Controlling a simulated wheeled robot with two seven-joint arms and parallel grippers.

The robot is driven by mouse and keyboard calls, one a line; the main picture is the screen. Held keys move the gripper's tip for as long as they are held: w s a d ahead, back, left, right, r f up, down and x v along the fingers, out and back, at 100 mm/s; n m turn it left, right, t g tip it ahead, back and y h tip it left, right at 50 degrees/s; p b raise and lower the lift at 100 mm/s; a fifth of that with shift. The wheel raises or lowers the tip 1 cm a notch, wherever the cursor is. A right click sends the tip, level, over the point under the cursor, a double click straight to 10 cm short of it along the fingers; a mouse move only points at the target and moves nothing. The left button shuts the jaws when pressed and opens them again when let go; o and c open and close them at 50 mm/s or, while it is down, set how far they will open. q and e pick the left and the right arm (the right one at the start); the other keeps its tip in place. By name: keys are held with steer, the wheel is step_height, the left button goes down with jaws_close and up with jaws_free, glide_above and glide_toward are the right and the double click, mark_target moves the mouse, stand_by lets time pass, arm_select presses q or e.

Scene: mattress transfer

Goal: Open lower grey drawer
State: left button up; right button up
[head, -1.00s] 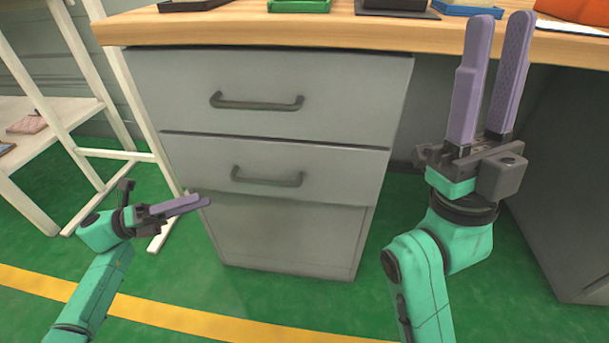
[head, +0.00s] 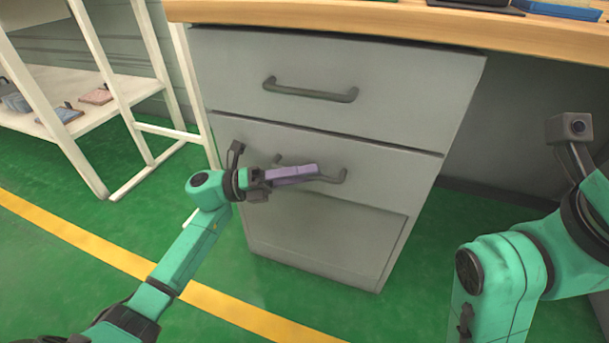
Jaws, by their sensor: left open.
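The grey cabinet under the table has an upper drawer (head: 400,95) and a lower drawer (head: 390,180), both shut flush. The lower drawer's dark bar handle (head: 335,179) is partly hidden behind my left gripper (head: 312,171). The left gripper has purple fingers, lies roughly level, and points right across the handle. It is open, its fingers nearly overlapping in this view. I cannot tell whether it touches the handle. My right arm shows at the right, with its gripper fingers out of the frame.
The wooden tabletop (head: 380,22) overhangs the cabinet. A plain panel (head: 330,235) without a handle lies below the lower drawer. A white shelf rack (head: 140,85) with several small items stands at the left. Green floor in front is clear.

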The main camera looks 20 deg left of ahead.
arm_select(q)
jaws_close()
stand_by(1.4)
